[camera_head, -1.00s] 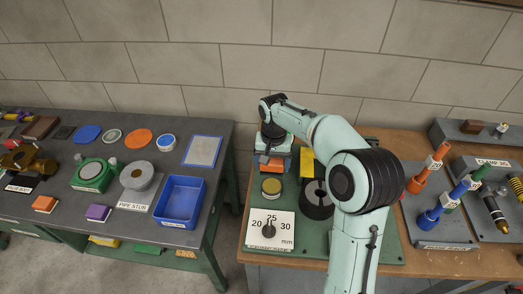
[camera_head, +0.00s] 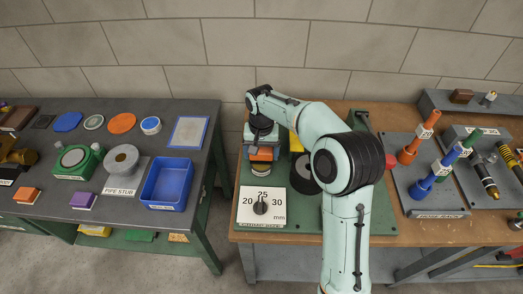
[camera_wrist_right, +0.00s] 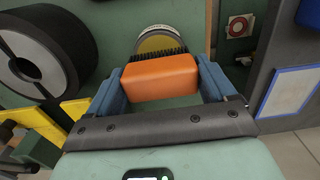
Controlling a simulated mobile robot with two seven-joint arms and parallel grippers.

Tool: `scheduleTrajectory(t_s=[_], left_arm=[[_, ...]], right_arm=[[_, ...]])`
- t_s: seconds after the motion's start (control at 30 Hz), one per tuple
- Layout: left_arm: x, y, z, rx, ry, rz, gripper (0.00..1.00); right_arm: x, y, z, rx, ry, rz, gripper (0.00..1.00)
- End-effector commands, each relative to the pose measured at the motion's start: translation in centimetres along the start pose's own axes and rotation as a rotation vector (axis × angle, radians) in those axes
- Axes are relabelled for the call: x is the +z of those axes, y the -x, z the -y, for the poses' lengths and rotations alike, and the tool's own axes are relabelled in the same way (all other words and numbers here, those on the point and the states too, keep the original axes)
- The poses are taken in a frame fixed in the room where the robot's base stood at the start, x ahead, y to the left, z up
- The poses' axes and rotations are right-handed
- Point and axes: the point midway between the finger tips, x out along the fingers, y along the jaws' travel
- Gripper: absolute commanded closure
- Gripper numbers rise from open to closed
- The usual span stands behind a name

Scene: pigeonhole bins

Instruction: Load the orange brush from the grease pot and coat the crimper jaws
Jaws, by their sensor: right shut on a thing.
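My right gripper (camera_head: 262,148) is shut on the orange brush (camera_wrist_right: 160,77), gripping its block between two blue-grey fingers. The brush also shows in the head view (camera_head: 263,155). Its dark bristles (camera_wrist_right: 155,56) point at the grease pot (camera_wrist_right: 160,40), a round pot with yellowish contents, and overlap its near part in the wrist view. I cannot tell whether they touch the grease. In the head view the pot (camera_head: 257,169) is partly hidden under the brush. The crimper jaws cannot be made out for sure; my right arm covers part of the green bench plate. My left gripper is not in view.
A dial plate marked 20, 25, 30 mm (camera_head: 275,215) lies in front of the pot. A black wheel (camera_wrist_right: 45,50) and a yellow part (camera_wrist_right: 50,122) stand beside it. A grey table with a blue bin (camera_head: 168,182) is across a gap; a tool rack (camera_head: 420,190) is right.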

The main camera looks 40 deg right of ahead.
Motion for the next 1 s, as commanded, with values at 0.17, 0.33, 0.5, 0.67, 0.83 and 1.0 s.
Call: scheduleTrajectory(t_s=[0.17,0.33,0.5,0.67,0.83,1.0], left_arm=[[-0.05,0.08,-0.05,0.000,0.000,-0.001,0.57],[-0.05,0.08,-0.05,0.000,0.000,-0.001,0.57],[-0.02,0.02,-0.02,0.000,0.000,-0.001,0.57],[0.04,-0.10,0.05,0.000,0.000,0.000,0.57],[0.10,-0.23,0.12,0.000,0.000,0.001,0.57],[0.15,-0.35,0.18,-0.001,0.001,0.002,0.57]], right_arm=[[-0.02,0.11,0.03,-0.001,0.000,-0.001,0.40],[-0.02,0.10,0.02,0.000,0.000,0.000,0.40],[0.00,0.00,0.01,0.000,0.000,0.000,0.40],[0.01,-0.25,0.00,0.000,0.000,0.000,0.40],[0.01,-0.51,-0.01,0.000,0.000,0.000,0.40],[0.01,-0.77,-0.01,0.000,0.000,0.000,0.40]])
